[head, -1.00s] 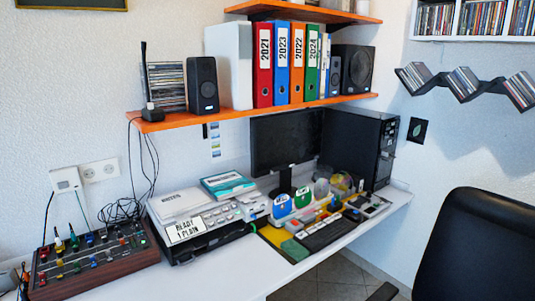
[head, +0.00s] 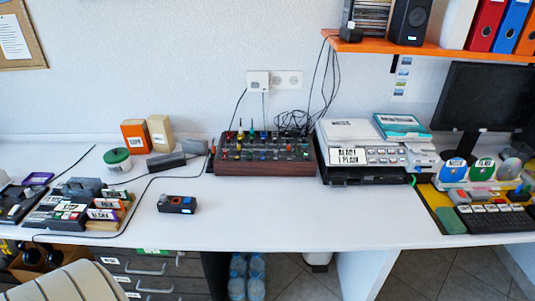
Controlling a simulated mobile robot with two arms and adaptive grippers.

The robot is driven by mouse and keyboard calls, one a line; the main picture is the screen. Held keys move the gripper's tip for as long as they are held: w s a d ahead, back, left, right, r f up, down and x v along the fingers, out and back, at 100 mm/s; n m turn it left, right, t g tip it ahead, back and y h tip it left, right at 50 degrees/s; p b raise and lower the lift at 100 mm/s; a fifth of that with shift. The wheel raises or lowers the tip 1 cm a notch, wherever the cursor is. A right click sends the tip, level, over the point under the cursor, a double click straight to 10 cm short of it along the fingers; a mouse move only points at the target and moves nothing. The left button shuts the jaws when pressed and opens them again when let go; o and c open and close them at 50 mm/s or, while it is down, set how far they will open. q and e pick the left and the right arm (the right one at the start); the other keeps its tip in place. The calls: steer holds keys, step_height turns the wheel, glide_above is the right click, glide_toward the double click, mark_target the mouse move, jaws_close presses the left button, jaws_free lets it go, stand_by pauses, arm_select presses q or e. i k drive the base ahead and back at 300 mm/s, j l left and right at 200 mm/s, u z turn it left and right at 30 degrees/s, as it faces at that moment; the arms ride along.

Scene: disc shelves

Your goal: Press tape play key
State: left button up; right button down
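A dark device with several labelled keys (head: 72,209) sits at the left end of the white desk in the head view. One label seems to read STOP; the others are too small to read surely, so I cannot tell which key is the play key. A second dark device (head: 18,203) stands beside it, cut by the left picture edge. Neither of my grippers is in view.
A mixer with coloured knobs (head: 262,152) and a printer (head: 360,155) stand farther right on the white desk (head: 290,215). A black cable crosses the left part. A striped chair back (head: 70,284) is at lower left.

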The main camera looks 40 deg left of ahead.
mark_target(59, 215)
steer(key=i+j+u, duration=0.35)
steer(key=j, duration=0.2)
steer(key=i+j+u, duration=0.4)
steer(key=j+u, duration=0.1)
steer(key=u, duration=2.1)
